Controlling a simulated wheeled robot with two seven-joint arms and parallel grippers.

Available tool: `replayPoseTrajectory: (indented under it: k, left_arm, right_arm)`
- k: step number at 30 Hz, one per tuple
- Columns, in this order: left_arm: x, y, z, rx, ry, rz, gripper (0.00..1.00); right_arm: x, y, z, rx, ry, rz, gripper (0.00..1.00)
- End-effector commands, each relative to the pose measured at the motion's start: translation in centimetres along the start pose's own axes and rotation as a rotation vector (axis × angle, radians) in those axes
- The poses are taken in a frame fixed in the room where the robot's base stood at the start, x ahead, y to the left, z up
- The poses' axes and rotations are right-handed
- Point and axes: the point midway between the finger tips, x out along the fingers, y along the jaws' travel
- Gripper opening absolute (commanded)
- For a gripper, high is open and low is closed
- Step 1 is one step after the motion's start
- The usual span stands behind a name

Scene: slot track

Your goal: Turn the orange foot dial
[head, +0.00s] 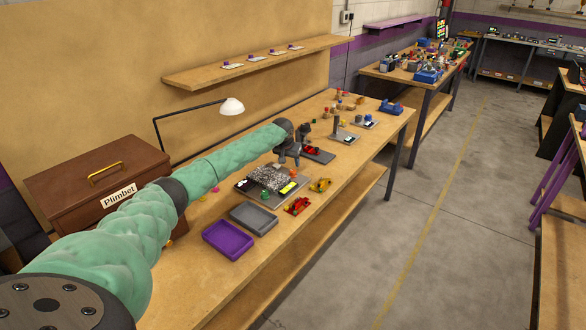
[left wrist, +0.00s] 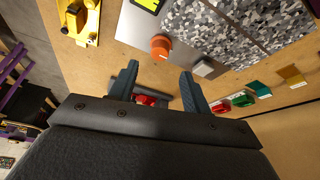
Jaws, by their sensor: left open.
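The orange foot dial (left wrist: 160,46) is a short round orange knob at the edge of a grey board, beside the speckled panel (left wrist: 240,30). In the head view the board with this panel (head: 265,178) lies on the long workbench, under and beside my left gripper (head: 290,158). In the left wrist view my left gripper (left wrist: 160,84) is open, with its two fingers spread. The dial appears just beyond the fingertips, between their lines and apart from both. My right gripper is not in view.
A small grey block (left wrist: 203,67) sits near the dial by one finger. A grey tray (head: 253,219) and a purple tray (head: 228,240) lie nearer. A lamp (head: 232,106) stands behind.

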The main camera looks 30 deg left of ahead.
Motion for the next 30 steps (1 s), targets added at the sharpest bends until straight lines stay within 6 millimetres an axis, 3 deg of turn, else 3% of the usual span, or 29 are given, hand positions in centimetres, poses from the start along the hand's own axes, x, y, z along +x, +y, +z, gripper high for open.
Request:
replayPoseTrajectory:
  k: [12,26,27,30]
  left_arm:
    - [5.3,0.1,0.0,0.001,-0.001,-0.001,0.48]
    - [6.5,0.1,0.1,0.003,0.000,-0.001,0.48]
    - [6.5,0.1,0.1,0.003,0.000,-0.001,0.46]
    - [6.5,0.1,0.1,0.003,0.000,-0.001,0.27]
  right_arm:
    - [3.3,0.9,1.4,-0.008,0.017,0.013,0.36]
    - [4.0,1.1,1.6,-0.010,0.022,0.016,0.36]
    - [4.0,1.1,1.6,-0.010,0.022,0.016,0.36]
    - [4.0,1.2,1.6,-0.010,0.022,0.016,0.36]
